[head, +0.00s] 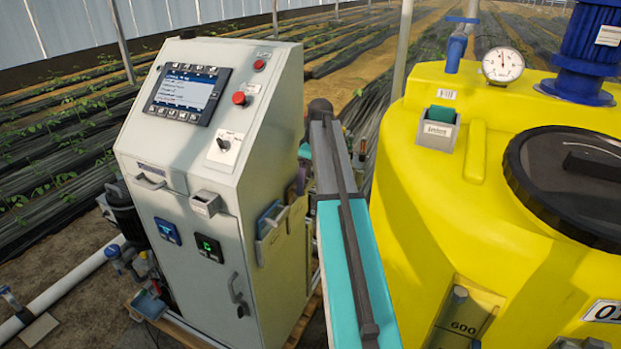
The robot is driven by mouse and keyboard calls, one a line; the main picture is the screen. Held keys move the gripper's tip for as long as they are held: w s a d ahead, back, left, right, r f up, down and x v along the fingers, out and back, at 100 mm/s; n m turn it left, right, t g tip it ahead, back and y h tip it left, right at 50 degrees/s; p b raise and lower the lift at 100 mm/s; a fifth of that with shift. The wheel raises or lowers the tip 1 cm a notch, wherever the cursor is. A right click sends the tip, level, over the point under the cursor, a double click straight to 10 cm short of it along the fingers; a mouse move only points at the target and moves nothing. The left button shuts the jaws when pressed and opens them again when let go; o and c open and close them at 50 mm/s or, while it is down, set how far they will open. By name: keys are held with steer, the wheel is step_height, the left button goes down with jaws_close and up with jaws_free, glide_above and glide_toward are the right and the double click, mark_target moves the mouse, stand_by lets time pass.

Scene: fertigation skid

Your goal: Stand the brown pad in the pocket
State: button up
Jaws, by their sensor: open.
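A small brown pad-like piece (301,179) shows in the head view at the far part of the control cabinet's right side, partly behind a darker purple piece; I cannot tell exactly how it is held. A small grey labelled pocket (206,204) sits on the cabinet's front below the screen and looks empty. Another pocket (264,229) on the cabinet's side holds a blue-grey pad. A labelled pocket (437,133) on the yellow tank holds a green pad. My teal and grey arm stretches up between cabinet and tank. I cannot make out my gripper's fingers.
The grey cabinet (190,165) stands left, with a handle (238,295) sticking out. The yellow tank (420,210) with black lid (575,180), pressure gauge (502,65) and blue pump (588,50) fills the right. The gap between them is narrow. A white pipe (70,285) runs low left.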

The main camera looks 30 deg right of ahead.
steer(key=shift+r, duration=0.1)
step_height(320, 180, up, 14)
steer(key=s+d+b, duration=0.1)
steer(key=s+b, duration=0.1)
steer(key=b, duration=0.1)
steer(key=shift+f, duration=0.25)
stand_by(0.4)
stand_by(1.0)
